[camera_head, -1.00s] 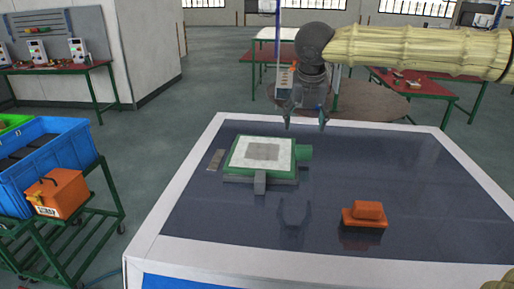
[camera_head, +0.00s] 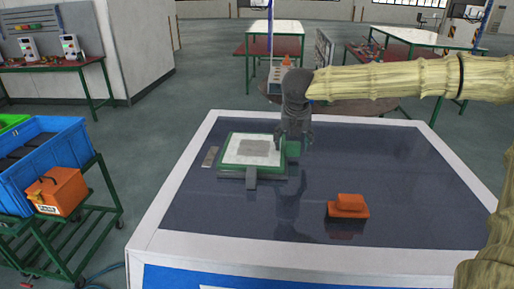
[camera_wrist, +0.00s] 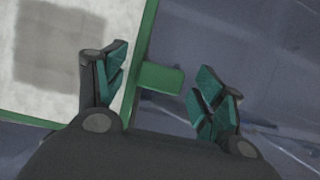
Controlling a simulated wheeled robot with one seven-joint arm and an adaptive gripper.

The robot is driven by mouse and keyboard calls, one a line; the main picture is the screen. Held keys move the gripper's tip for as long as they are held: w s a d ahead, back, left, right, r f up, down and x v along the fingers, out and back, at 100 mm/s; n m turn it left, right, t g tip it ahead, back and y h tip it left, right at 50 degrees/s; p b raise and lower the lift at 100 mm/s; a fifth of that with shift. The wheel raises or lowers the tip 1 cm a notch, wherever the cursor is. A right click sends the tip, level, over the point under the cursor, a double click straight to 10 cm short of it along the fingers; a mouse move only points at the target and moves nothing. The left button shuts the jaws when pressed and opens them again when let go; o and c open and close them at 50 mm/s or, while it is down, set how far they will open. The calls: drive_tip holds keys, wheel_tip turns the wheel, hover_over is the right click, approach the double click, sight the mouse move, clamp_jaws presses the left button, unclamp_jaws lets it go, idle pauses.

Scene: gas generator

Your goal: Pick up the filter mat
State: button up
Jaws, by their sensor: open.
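The filter mat (camera_head: 235,154) appears to be the flat white panel with a grey square, set in a green frame on the dark table top. Its white face also shows in the wrist view (camera_wrist: 45,102), partly out of the picture. A green tab (camera_wrist: 162,78) sticks out from the frame's right side. My gripper (camera_head: 294,142) is low over the table at the frame's right edge. In the wrist view my open gripper (camera_wrist: 160,72) has one finger over the frame's edge and the other beyond the tab, with the tab between them. Contact cannot be told.
The table (camera_head: 180,190) has a pale raised rim. An orange block-like tool (camera_head: 347,206) lies at the right front. A small grey plate (camera_head: 210,157) lies left of the frame. A cart with a blue crate (camera_head: 45,165) and orange box (camera_head: 58,192) stands left. The table's right is clear.

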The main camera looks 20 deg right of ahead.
drive_tip(key=shift+w+d+f, duration=0.1)
drive_tip(key=shift+f, duration=0.1)
drive_tip(key=shift+s+r, duration=0.1)
drive_tip(key=shift+s, duration=0.2)
drive_tip(key=shift+w, duration=0.15)
drive_tip(key=c, duration=1.3)
drive_tip(key=shift+r, duration=0.1)
